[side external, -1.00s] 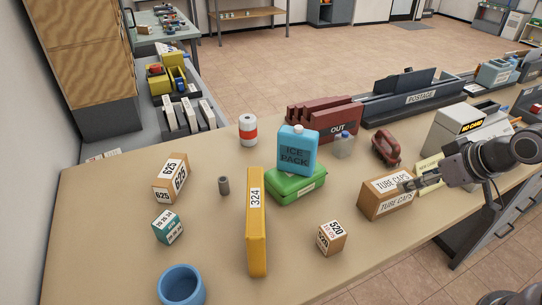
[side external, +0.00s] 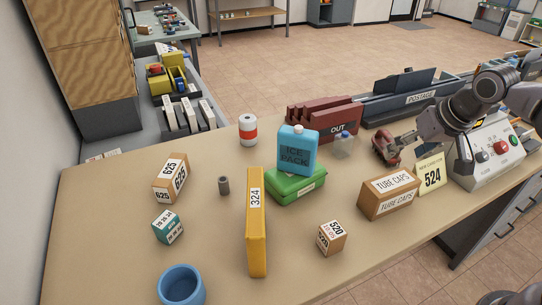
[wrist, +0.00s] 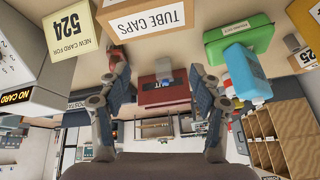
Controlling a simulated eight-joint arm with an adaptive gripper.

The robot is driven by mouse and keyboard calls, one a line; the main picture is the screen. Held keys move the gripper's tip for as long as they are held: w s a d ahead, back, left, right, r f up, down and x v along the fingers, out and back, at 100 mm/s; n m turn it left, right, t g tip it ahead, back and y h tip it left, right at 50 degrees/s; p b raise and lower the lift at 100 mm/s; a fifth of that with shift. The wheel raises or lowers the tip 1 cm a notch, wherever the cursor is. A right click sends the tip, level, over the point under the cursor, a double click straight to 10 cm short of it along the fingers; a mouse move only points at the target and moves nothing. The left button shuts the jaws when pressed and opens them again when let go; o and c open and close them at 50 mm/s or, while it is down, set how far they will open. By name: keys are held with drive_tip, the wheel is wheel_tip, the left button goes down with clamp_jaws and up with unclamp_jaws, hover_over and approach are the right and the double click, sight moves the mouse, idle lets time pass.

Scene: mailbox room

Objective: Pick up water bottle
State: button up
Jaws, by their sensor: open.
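The water bottle (side external: 343,146) is small and clear with a blue cap. It stands upright on the table just in front of the dark red OUT sorter. My gripper (side external: 402,142) is to the right of the bottle, apart from it, close to the red stapler-like object (side external: 384,151). In the wrist view, which is upside down, my gripper (wrist: 157,66) is open with a finger on each side of the picture. A small pale shape (wrist: 163,68), likely the bottle, shows between the fingers, ahead of them. Nothing is held.
The blue ice pack (side external: 297,150) on a green box (side external: 296,187) stands left of the bottle. The TUBE CAPS box (side external: 390,195) and yellow 524 card (side external: 431,173) are nearer. The OUT sorter (side external: 322,122) stands behind.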

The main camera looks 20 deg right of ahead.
drive_tip(key=w+r+m+g+h, duration=0.1)
drive_tip(key=w+m+g+h, duration=0.15)
drive_tip(key=w+m, duration=0.65)
drive_tip(key=m+g+h, duration=0.2)
drive_tip(key=m+g, duration=0.1)
drive_tip(key=m, duration=0.2)
approach(343, 145)
drive_tip(key=w+d+f, duration=0.2)
drive_tip(key=shift+y, duration=0.25)
drive_tip(key=shift+d+x, duration=0.2)
drive_tip(key=shift+x, duration=4.8)
drive_tip(key=shift+r, duration=0.1)
drive_tip(key=c, duration=1)
